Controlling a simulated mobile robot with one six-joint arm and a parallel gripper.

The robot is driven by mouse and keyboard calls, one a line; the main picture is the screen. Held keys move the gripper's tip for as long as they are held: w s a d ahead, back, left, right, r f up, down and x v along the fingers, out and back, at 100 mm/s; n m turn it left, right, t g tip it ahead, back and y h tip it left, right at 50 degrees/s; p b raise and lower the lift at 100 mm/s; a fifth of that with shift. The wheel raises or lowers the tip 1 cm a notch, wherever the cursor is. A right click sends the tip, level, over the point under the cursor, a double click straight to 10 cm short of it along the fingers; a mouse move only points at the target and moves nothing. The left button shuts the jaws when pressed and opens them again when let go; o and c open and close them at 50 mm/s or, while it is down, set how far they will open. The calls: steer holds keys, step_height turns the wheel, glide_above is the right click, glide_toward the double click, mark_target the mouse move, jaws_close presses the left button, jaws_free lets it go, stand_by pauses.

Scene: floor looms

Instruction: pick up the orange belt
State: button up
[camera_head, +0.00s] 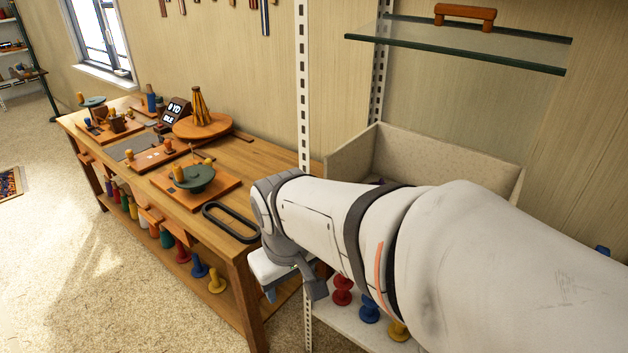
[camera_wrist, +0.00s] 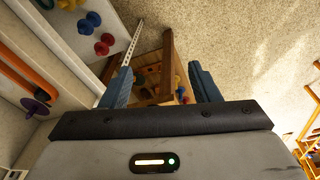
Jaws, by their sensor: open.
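An orange curved strip, which looks like the orange belt (camera_wrist: 14,76), shows at the left edge of the wrist view, inside a pale bin. Only part of it is in frame. A purple spool (camera_wrist: 36,104) lies beside it. In the head view the bin (camera_head: 500,175) stands behind my arm, which hides most of its inside, and I cannot make out the belt there. My gripper (camera_wrist: 160,85) is open and empty, its blue fingers spread apart. It points down beside the table's right end and is apart from the belt.
A wooden table (camera_head: 250,160) with pulley assemblies and a dark loop (camera_head: 231,222) stands left of my gripper. A white perforated post (camera_head: 303,90) rises between table and bin. Colored spools (camera_head: 370,308) sit on the low shelf. A glass shelf (camera_head: 455,42) hangs above the bin.

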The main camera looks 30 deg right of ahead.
steer(key=o, duration=0.6)
steer(key=w+d+f+n+g+h+p, duration=0.1)
steer(key=w+d+n+h, duration=0.1)
steer(key=w+d, duration=0.1)
steer(key=w+d+n+g+h+p, duration=0.1)
steer(key=w+d+n+g+h, duration=0.1)
steer(key=w+d+n, duration=0.1)
steer(key=w+d+f+n+g+h+p, duration=0.1)
steer(key=w+d+n+h, duration=0.1)
steer(key=w+d, duration=0.2)
steer(key=shift+w+d+f+g+h, duration=0.15)
steer(key=shift+d+f+h, duration=0.05)
steer(key=shift+d, duration=0.35)
steer(key=shift+w+d+f+g+h, duration=0.1)
steer(key=shift+d+f+g+h, duration=0.1)
steer(key=shift+d, duration=0.3)
steer(key=w+d+f+n+h+p, duration=0.3)
steer(key=w+d+f+n+h, duration=0.4)
steer(key=w, duration=0.3)
steer(key=shift+n+y, duration=0.5)
steer(key=shift+n, duration=0.1)
steer(key=p+x, duration=0.1)
steer(key=x, duration=0.2)
steer(key=p+x, duration=0.1)
steer(key=x, duration=0.3)
steer(key=w+p+x, duration=0.1)
steer(key=x, duration=0.3)
steer(key=shift+d+r, duration=0.2)
steer(key=shift+d, duration=0.2)
